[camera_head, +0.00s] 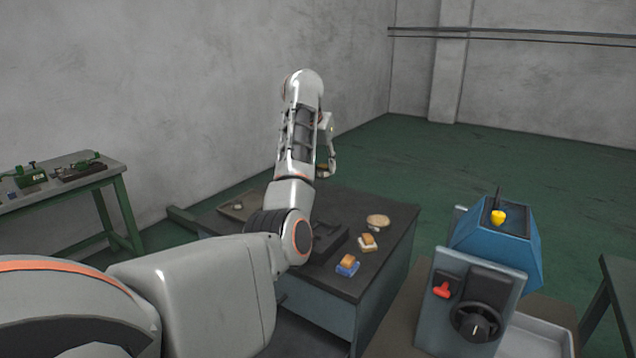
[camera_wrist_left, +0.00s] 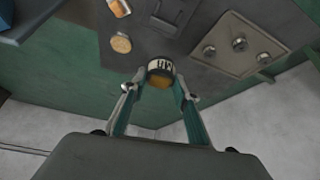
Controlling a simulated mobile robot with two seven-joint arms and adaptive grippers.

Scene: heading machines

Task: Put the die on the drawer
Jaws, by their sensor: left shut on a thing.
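My left gripper (camera_head: 326,168) is raised above the far side of the dark-topped cabinet (camera_head: 372,283). In the left wrist view its fingertips (camera_wrist_left: 159,84) are shut on a short round piece (camera_wrist_left: 160,73), dark with a white marked band and a brass-coloured face. This looks like the die. It is held clear of the cabinet top. In the head view it is mostly hidden by the gripper. I cannot make out a separate drawer for certain. My right gripper is not in view.
On the cabinet top are a flat tray (camera_wrist_left: 215,62) with round pieces, a dark block (camera_head: 328,240), a round tan disc (camera_head: 378,221), and two small blocks, one on a blue base (camera_head: 347,265). A blue machine (camera_head: 490,250) stands right; a green-legged bench (camera_head: 75,190) stands left.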

